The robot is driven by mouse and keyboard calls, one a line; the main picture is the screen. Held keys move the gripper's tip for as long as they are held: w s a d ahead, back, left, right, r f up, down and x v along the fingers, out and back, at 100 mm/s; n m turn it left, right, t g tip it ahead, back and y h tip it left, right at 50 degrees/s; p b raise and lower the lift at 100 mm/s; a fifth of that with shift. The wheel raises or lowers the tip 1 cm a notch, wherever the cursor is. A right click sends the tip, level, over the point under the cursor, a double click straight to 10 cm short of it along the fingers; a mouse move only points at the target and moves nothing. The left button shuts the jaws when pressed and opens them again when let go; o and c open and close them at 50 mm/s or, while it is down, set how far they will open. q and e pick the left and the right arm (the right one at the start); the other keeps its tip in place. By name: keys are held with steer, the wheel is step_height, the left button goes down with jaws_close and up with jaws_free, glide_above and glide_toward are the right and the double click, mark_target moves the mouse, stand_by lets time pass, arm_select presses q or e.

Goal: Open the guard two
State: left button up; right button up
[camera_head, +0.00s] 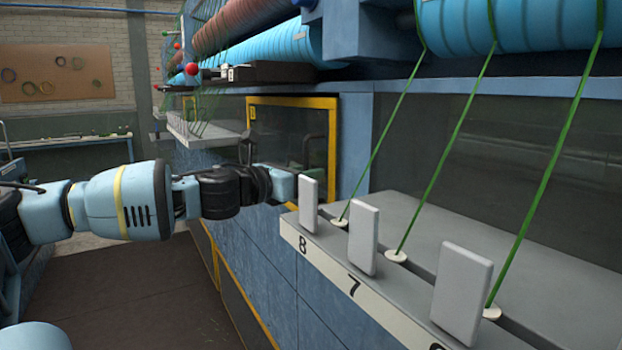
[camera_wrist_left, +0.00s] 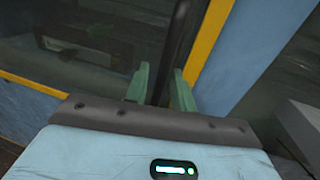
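The guard is a dark see-through panel in a yellow frame (camera_head: 291,102) on the blue machine's side. It looks closed. A dark handle (camera_head: 306,150) stands out at its right side. My left gripper (camera_head: 285,184) is at the guard's lower right, its fingertips hidden by a pale upright plate. In the left wrist view the two green fingers of my left gripper (camera_wrist_left: 160,87) stand apart, with the dark handle bar (camera_wrist_left: 177,45) running down between them. I cannot tell whether they touch it. The yellow frame (camera_wrist_left: 208,50) is just beyond. My right gripper is out of view.
A grey ledge numbered 8 and 7 (camera_head: 315,252) carries upright pale plates (camera_head: 363,238) close to my left gripper. Green strands (camera_head: 450,150) run up from white eyelets to blue rolls (camera_head: 520,22). The dark floor (camera_head: 130,300) at left is clear.

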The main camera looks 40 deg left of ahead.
arm_select(q)
steer(key=shift+r, duration=0.1)
steer(key=shift+c, duration=0.5)
jaws_close()
